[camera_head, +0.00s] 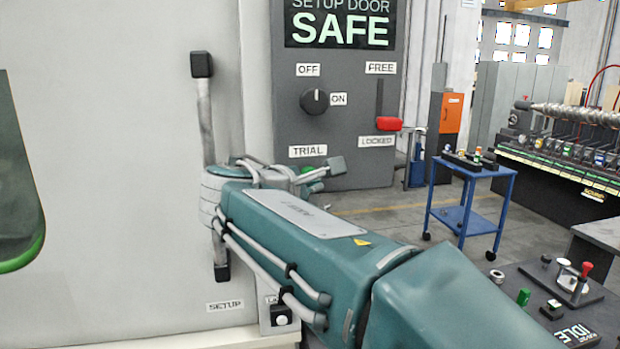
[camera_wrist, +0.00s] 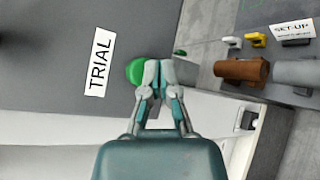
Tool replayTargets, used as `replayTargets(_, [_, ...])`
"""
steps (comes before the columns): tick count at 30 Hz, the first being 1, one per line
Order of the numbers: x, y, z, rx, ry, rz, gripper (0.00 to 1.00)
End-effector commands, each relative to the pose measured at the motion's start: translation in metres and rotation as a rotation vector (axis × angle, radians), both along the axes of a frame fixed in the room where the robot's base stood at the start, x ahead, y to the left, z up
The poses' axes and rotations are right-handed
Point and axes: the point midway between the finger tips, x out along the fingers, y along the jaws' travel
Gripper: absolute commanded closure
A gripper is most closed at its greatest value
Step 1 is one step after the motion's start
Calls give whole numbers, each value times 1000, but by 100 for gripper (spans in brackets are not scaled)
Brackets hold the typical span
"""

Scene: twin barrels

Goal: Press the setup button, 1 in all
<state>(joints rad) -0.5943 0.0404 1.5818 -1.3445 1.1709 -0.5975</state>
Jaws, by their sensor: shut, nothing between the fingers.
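A SETUP label (camera_head: 225,306) is on the lower part of the white machine front in the head view; no button shows clearly beside it, and my arm covers part of that area. A green button (camera_wrist: 135,71) sits by the TRIAL label (camera_wrist: 100,62) on the grey panel in the wrist view; only a sliver of it shows in the head view (camera_head: 307,170). My gripper (camera_wrist: 158,70) is shut and empty, its fingertips overlapping the green button's right edge in the wrist view. Whether they touch it I cannot tell. In the head view my gripper (camera_head: 335,168) is partly behind my arm.
The grey panel (camera_head: 350,150) carries a black OFF/ON knob (camera_head: 315,101), a red-handled FREE/LOCKED lever (camera_head: 389,124) and a screen reading "SETUP DOOR SAFE" (camera_head: 341,25). A vertical handle (camera_head: 206,120) stands left. A blue cart (camera_head: 470,200) is beyond.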

Motion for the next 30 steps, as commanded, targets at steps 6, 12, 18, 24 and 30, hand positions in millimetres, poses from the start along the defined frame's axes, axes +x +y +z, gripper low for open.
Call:
replayTargets(6, [0, 0, 0, -1, 1, 0, 100])
replayTargets(12, [-12, -2, 1, 1, 0, 2, 100])
replayTargets(18, [-29, -5, 0, -1, 0, 2, 100])
replayTargets(24, [-45, -8, 0, 0, 0, 2, 100])
replayTargets(30, [-49, -9, -1, -1, 1, 1, 100])
